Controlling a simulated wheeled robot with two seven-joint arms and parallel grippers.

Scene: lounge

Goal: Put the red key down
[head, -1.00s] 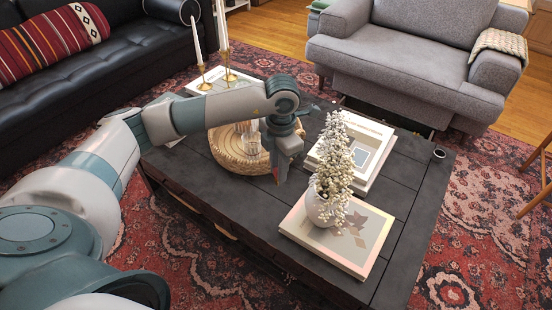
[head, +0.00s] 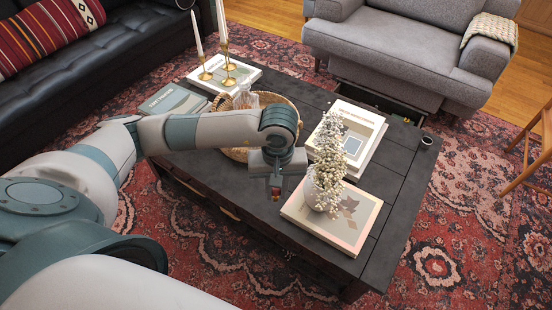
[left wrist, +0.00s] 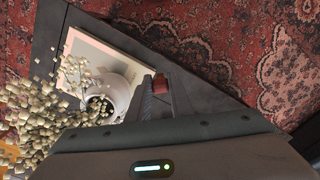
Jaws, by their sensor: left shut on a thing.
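My left gripper (head: 276,190) points down over the near edge of the dark coffee table (head: 230,190) in the head view. It is shut on the red key (left wrist: 160,84), which shows as a small red piece between the fingertips in the left wrist view. In the head view the key is a tiny red spot (head: 276,197) at the fingertips. Most of the key is hidden by the fingers. I cannot tell whether it touches the table top. My right gripper is not in view.
A white vase with a pale beaded plant (head: 326,170) stands on a book (head: 350,232) right of the gripper. Another book stack (head: 372,125), a round wicker tray (head: 288,100) and brass candlesticks (head: 228,65) are on the table. Bare table lies left of the gripper.

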